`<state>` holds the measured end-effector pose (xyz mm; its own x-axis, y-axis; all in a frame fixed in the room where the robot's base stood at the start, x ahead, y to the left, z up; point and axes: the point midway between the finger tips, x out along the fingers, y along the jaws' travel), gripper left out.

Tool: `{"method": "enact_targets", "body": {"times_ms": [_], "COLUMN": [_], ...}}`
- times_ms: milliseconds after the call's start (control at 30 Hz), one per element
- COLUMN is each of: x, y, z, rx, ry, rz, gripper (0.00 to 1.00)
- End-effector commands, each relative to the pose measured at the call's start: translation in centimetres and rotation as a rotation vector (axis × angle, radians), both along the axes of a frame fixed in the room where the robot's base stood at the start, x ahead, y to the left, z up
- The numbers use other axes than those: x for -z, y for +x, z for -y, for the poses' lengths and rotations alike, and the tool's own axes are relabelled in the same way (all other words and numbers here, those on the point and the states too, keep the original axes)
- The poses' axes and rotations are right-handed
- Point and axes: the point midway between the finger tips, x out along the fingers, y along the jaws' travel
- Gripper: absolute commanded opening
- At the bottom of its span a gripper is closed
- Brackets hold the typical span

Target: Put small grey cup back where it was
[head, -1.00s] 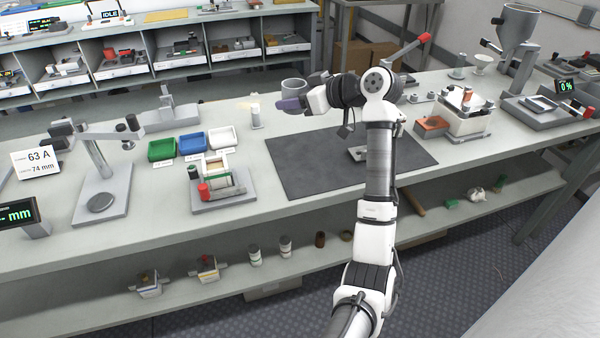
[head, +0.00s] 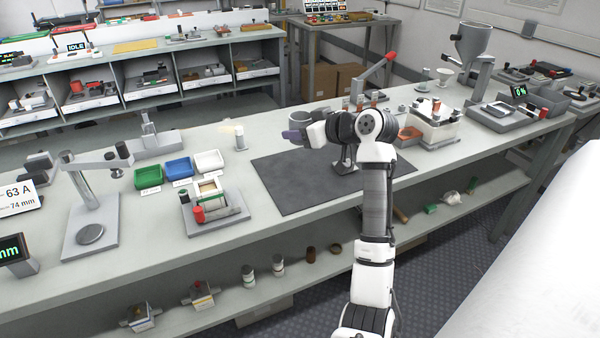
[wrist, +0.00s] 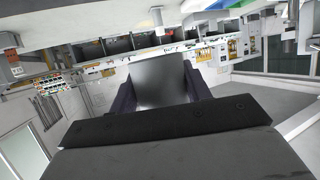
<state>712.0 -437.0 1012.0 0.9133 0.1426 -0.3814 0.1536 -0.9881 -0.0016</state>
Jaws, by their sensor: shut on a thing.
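The small grey cup (head: 298,117) is in my gripper (head: 293,134), above the bench near the back edge of the dark mat. In the wrist view the grey cup (wrist: 160,82) fills the gap between the two dark fingers of my gripper (wrist: 161,96), which is shut on it. My gripper's dark body covers the lower part of that view. In the head view, the fingers partly hide the cup's lower side. I cannot tell how far the cup is above the bench.
The dark mat (head: 290,190) has free room on its left and front. Green (head: 148,175), blue (head: 178,166) and white (head: 208,160) trays stand left of it. A lever press with a red handle (head: 391,56) and a white-topped box (head: 436,112) stand right.

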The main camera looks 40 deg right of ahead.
Motion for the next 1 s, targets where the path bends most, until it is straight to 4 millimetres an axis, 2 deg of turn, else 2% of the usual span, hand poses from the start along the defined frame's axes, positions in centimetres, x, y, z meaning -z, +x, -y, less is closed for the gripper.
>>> {"method": "enact_targets", "body": {"times_ms": [100,300,567,833,1000], "x": [3.0,7.1,9.0,12.5,12.8], "y": [-0.1,0.0,0.0,0.0,0.0], "z": [0.0,-0.1,0.0,0.0,-0.1], "rx": [0.002,0.000,0.000,0.000,-0.002], "ry": [0.005,0.003,-0.001,0.003,-0.001], "rz": [-0.001,0.001,0.001,0.002,0.002], "gripper": [0.22,0.22,0.22,0.22,0.22]}}
